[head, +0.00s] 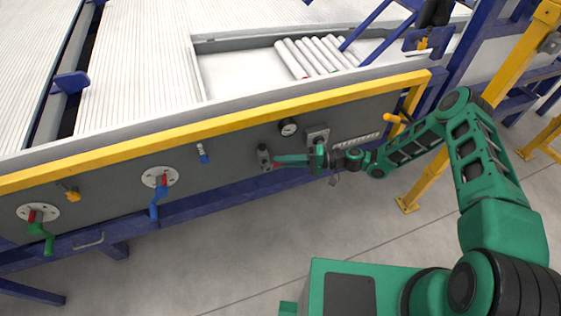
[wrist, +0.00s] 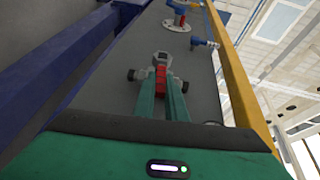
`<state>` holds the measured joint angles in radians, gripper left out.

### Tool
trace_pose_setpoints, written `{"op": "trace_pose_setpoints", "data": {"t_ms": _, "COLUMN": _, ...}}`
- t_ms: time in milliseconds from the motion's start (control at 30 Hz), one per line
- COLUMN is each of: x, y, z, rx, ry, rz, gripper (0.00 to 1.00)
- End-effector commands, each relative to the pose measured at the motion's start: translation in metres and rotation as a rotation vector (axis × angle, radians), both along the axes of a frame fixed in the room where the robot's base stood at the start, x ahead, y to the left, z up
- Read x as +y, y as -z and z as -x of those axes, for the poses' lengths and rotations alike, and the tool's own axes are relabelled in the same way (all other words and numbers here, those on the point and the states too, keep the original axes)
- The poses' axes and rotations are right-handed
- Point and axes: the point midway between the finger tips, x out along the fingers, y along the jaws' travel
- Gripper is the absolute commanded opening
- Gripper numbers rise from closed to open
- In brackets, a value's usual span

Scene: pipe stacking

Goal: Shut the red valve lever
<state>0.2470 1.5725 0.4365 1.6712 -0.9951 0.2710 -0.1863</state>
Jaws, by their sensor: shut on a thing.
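The red valve lever (wrist: 161,76) is in the wrist view, directly between the two green fingers of my gripper (wrist: 161,98). A grey metal valve body (wrist: 161,58) with dark pipe ends on both sides sits at the lever's far end. My gripper is shut on the lever. In the head view, my gripper (head: 279,163) reaches left along the grey panel to the valve (head: 264,153). Only a little red shows there, and the fingers hide most of the lever. How far the lever is turned cannot be told.
A pressure gauge (head: 288,127) sits just above my gripper. A yellow rail (head: 220,117) runs above the panel. Several pipes (head: 315,55) lie behind it.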

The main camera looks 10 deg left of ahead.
Motion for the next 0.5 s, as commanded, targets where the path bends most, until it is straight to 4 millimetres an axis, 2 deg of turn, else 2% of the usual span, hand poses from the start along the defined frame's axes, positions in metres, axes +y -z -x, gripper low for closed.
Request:
{"op": "trace_pose_setpoints", "data": {"t_ms": 33, "x": -0.0024, "y": 0.0055, "z": 0.0063, "rx": 0.01, "ry": -0.011, "rz": 0.009, "gripper": 0.0}}
{"op": "trace_pose_setpoints", "data": {"t_ms": 67, "x": -0.0024, "y": 0.0055, "z": 0.0063, "rx": 0.01, "ry": -0.011, "rz": 0.009, "gripper": 0.16}}
{"op": "trace_pose_setpoints", "data": {"t_ms": 100, "x": -0.0023, "y": 0.0055, "z": 0.0061, "rx": 0.01, "ry": -0.01, "rz": 0.009, "gripper": 0.26}}
{"op": "trace_pose_setpoints", "data": {"t_ms": 133, "x": -0.0021, "y": 0.0052, "z": 0.0057, "rx": 0.009, "ry": -0.01, "rz": 0.009, "gripper": 0.3}}
{"op": "trace_pose_setpoints", "data": {"t_ms": 500, "x": -0.0045, "y": 0.0022, "z": 0.002, "rx": 0.004, "ry": -0.005, "rz": 0.005, "gripper": 0.3}}
